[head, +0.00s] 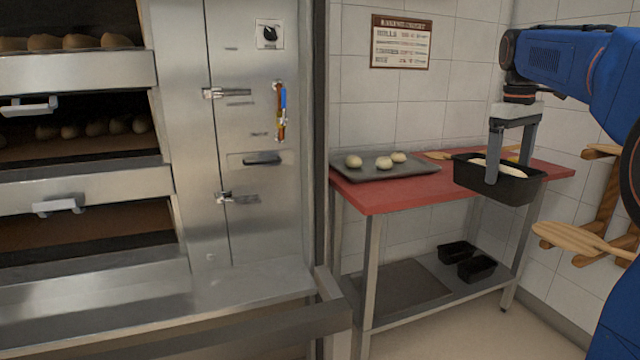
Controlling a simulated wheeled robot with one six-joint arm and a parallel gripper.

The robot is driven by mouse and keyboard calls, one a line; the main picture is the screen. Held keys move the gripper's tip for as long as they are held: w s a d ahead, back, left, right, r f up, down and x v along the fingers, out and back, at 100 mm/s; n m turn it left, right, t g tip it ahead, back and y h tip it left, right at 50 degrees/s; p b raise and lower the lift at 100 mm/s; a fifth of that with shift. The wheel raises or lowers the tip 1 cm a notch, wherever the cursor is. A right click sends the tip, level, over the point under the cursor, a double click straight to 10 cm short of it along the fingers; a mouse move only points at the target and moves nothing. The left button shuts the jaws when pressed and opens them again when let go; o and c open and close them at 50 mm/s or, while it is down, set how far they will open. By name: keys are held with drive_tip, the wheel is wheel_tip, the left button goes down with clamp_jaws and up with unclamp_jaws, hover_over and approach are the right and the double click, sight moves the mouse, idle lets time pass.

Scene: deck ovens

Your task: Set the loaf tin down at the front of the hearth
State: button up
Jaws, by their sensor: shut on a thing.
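My gripper (506,152) is shut on a black loaf tin (512,188) with pale dough in it. The tin hangs level in front of the right end of the red-topped table. The deck oven stands at the left, with several open decks. The top deck and the middle deck (75,145) hold several loaves. The lower deck's hearth (80,225) looks bare where it shows. My gripper and the tin are well apart from the oven.
The red table (400,190) carries a dark tray (400,172) with three dough balls. Two black tins (477,267) are on its lower shelf. Wooden peels (570,238) hang on a wall rack at right. A metal rail (333,298) juts out by the oven's right corner.

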drive_tip(key=w+a+f+m, duration=0.1)
drive_tip(key=w+a+f, duration=0.2)
drive_tip(key=f, duration=2)
drive_tip(key=w+a+f+m, duration=0.2)
drive_tip(key=a+f, duration=0.5)
drive_tip(key=f, duration=1.7)
drive_tip(key=w+a+f+m, duration=0.1)
drive_tip(key=w+a+f, duration=0.3)
drive_tip(key=f, duration=2)
drive_tip(key=shift+w+a+f+m, duration=0.2)
drive_tip(key=shift+w+a+m, duration=0.15)
drive_tip(key=shift+a, duration=0.25)
